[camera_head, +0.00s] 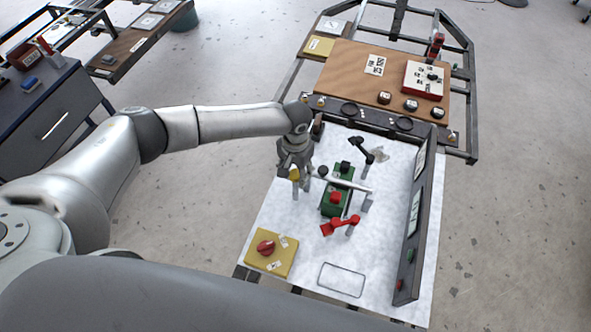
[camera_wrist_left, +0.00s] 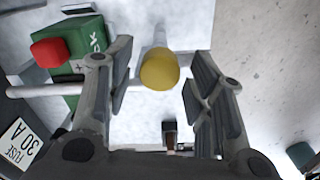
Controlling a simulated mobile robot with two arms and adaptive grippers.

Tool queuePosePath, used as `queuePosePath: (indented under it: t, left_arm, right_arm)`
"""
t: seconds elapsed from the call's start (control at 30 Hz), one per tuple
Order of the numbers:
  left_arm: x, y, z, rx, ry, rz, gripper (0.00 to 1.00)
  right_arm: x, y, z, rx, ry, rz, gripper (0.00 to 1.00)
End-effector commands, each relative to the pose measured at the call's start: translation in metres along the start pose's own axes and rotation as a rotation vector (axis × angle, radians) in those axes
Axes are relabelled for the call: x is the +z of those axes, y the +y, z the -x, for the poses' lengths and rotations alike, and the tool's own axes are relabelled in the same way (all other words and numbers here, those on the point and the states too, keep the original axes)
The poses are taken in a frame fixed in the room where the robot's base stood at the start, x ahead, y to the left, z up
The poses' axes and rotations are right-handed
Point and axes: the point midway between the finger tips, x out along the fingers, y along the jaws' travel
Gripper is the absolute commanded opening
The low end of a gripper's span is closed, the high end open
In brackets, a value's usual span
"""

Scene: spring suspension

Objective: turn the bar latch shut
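A pale bar (camera_head: 345,182) lies across a green box (camera_head: 332,208) on the white worktop; I take it for the bar latch, but cannot tell for sure. It also shows in the left wrist view (camera_wrist_left: 42,90), running behind a finger. A yellow ball knob (camera_head: 294,174) on a pale stem stands left of the box. My left gripper (camera_head: 296,170) is over the knob. In the left wrist view the open fingers (camera_wrist_left: 160,88) stand on either side of the yellow knob (camera_wrist_left: 159,70), with gaps visible. My right gripper is not in view.
A red lever (camera_head: 341,225) and a black lever (camera_head: 361,150) stand near the box. A yellow plate with a red knob (camera_head: 266,247) is at the front left. A dark upright panel (camera_head: 411,235) bounds the right side. The front worktop is mostly clear.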

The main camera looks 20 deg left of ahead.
Motion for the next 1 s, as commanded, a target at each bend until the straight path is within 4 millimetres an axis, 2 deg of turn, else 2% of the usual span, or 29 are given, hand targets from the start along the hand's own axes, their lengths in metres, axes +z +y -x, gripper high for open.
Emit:
queuePosePath:
  t: [0.03, 0.2, 0.3, 0.67, 1.0]
  left_arm:
    - [0.000, 0.000, 0.000, 0.000, 0.000, 0.000, 0.38]
    - [0.000, 0.000, 0.000, 0.000, 0.000, 0.000, 0.17]
    - [0.000, 0.000, 0.001, 0.000, 0.000, 0.000, 0.07]
    - [0.000, 0.000, 0.002, 0.000, 0.001, -0.071, 0.07]
    - [-0.001, 0.001, 0.002, 0.001, 0.001, -0.335, 0.07]
  right_arm:
    - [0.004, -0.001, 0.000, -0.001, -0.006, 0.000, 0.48]
    - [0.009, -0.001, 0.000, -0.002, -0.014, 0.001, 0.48]
    - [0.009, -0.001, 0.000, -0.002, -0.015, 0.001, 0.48]
    - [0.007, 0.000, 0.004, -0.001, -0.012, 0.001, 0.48]
    - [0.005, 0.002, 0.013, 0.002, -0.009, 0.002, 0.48]
